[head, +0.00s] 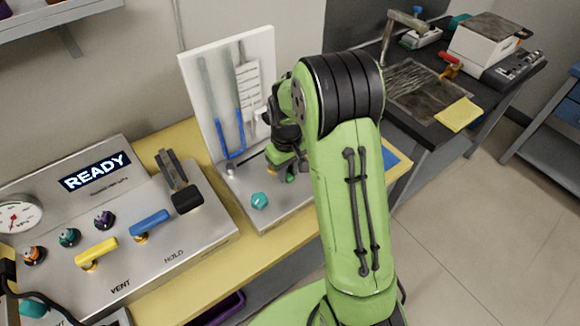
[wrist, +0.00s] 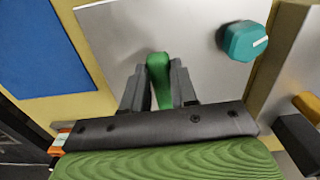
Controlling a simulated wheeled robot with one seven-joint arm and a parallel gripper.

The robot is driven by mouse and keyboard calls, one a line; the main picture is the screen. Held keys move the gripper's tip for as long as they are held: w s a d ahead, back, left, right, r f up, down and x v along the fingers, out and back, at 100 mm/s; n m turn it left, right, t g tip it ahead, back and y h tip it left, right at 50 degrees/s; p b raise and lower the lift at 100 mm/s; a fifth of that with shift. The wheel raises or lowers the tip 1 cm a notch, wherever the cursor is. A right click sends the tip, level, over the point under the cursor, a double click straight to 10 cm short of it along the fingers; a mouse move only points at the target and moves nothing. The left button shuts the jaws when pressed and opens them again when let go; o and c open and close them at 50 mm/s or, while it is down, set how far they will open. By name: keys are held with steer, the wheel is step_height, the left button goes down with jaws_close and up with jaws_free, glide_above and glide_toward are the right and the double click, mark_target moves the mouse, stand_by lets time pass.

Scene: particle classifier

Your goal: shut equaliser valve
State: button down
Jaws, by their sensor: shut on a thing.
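The equaliser valve shows in the wrist view as a green lever handle (wrist: 159,78) over a grey metal plate (wrist: 190,30). My gripper (wrist: 160,88) is shut on this handle, with one dark finger on each side. In the head view my arm and gripper (head: 288,168) reach down to the metal base in front of the white manometer board (head: 213,75) with its blue U-tube. The valve's body and pivot are largely hidden there, so its angle is hard to tell.
A teal knob (head: 260,201) sits on the same base, left of my gripper; it also shows in the wrist view (wrist: 244,41). Left stands a metal console (head: 205,235) with yellow (head: 96,252) and blue (head: 149,222) levers and a READY display (head: 95,171). A dark bench (head: 440,135) stands behind right.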

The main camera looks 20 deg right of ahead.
steer(key=shift+a+r+m, duration=0.1)
steer(key=shift+a+m, duration=0.05)
steer(key=shift+m, duration=0.15)
stand_by(0.4)
steer(key=c, duration=0.9)
jaws_free()
step_height(320, 180, up, 16)
steer(key=p, duration=0.4)
steer(key=shift+f, duration=0.2)
